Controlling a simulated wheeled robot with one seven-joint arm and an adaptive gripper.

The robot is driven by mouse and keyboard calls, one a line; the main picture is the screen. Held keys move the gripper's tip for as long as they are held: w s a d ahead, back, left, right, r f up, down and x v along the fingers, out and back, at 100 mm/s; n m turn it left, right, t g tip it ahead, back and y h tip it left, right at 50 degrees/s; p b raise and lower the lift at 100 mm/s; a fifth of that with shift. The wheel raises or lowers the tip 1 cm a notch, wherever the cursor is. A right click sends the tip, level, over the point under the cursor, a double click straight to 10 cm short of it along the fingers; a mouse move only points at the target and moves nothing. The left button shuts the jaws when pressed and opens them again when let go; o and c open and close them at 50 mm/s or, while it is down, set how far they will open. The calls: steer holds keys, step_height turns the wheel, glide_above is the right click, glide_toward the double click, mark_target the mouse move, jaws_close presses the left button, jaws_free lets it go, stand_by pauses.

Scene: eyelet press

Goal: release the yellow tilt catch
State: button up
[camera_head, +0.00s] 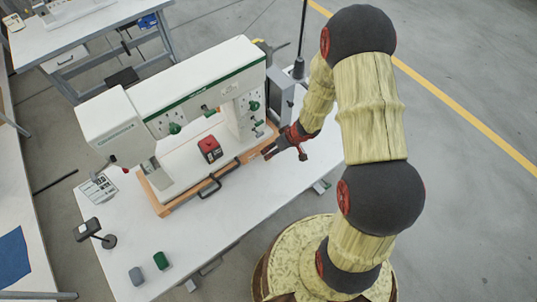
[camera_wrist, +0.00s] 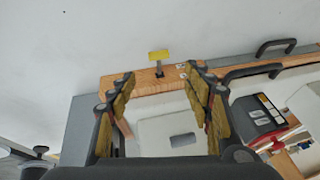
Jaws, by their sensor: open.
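The yellow tilt catch (camera_wrist: 159,54) shows in the wrist view as a small yellow plate on a dark stem. It stands at the edge of the wooden base (camera_wrist: 122,84) of the press, and I cannot make it out in the head view. My gripper (camera_wrist: 160,88) is open and empty, its two yellow-padded fingers spread. In the wrist view the catch appears beyond the fingertips, centred between them and apart from them. In the head view my gripper (camera_head: 284,150) is at the right end of the wooden base, beside the white and green press (camera_head: 190,85).
A red and black block (camera_head: 209,149) sits on the press, also in the wrist view (camera_wrist: 255,115). A black handle (camera_head: 210,188) is at the base's front edge. Grey (camera_head: 136,276) and green (camera_head: 161,261) blocks and a small stand (camera_head: 108,241) are on the table. The table front is mostly clear.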

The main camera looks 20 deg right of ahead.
steer(key=b+x, duration=0.2)
steer(key=x, duration=0.4)
steer(key=shift+a+f, duration=0.1)
steer(key=shift+f, duration=0.15)
steer(key=shift+c, duration=1)
steer(key=c, duration=0.8)
steer(key=shift+c, duration=0.4)
